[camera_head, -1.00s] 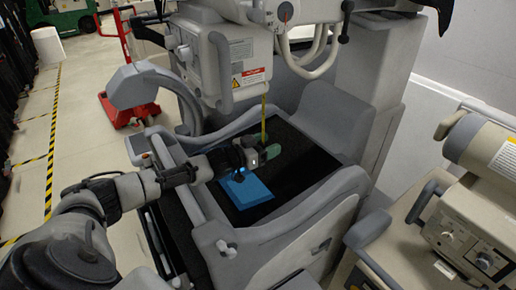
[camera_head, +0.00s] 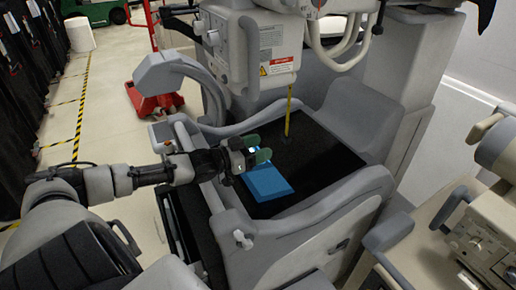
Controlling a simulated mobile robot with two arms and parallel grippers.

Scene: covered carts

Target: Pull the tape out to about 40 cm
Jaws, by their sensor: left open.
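The yellow tape (camera_head: 288,112) hangs straight down from below the grey-white housing (camera_head: 262,45) of the machine. Its lower end is over the dark flat bed of the cart, by a small dark piece. My left gripper (camera_head: 264,149), with green fingertips, is open and empty. It is to the left of the tape's lower end, apart from it, with its fingers pointing toward it. My right gripper is not in view.
Grey raised side walls (camera_head: 318,212) flank the dark bed (camera_head: 325,160). A curved grey arm (camera_head: 170,68) is at the left of the machine. Another beige machine (camera_head: 480,235) stands at the right. A red cart (camera_head: 158,104) is on the floor behind.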

